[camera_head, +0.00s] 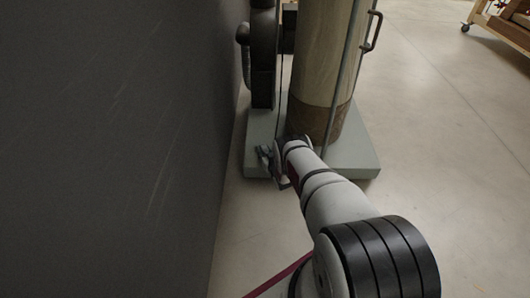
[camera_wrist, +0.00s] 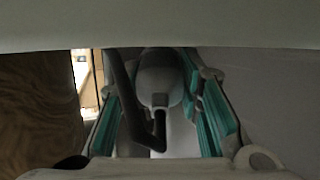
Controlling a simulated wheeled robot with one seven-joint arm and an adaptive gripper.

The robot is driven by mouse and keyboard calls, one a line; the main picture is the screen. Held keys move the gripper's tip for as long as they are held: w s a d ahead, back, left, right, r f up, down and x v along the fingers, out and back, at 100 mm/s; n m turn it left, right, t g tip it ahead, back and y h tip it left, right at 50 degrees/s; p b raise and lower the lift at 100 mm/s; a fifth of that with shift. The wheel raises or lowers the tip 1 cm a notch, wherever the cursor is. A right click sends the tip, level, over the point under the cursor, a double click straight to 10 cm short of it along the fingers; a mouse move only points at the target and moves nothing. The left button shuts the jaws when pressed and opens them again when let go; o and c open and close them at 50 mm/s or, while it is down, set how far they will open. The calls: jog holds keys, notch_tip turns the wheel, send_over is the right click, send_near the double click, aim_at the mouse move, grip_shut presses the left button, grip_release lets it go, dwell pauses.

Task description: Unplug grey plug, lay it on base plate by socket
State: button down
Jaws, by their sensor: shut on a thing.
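The base plate (camera_head: 358,158) is a pale grey-green slab on the floor in the head view. My gripper (camera_head: 268,160) is at the plate's front left part, low down. In the wrist view my gripper (camera_wrist: 160,98) shows two fingers with teal pads, one on each side of a grey rounded body that looks like the grey plug (camera_wrist: 160,75). The gripper is shut on it. A dark bent cable or tube runs in front of the plug. The socket cannot be made out, and whether the plug still sits in it cannot be told.
A thick wooden column (camera_head: 322,55) with a brown band at its foot stands on the plate, with thin metal rods beside it. A dark machine part (camera_head: 263,55) stands behind left. A tall dark grey wall (camera_head: 110,130) closes the left side. Floor (camera_head: 440,150) at right is clear.

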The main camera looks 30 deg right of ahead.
jog(key=c, duration=1.1)
grip_release()
jog(key=shift+o, duration=0.2)
jog(key=v, duration=1.2)
jog(key=shift+r, duration=0.1)
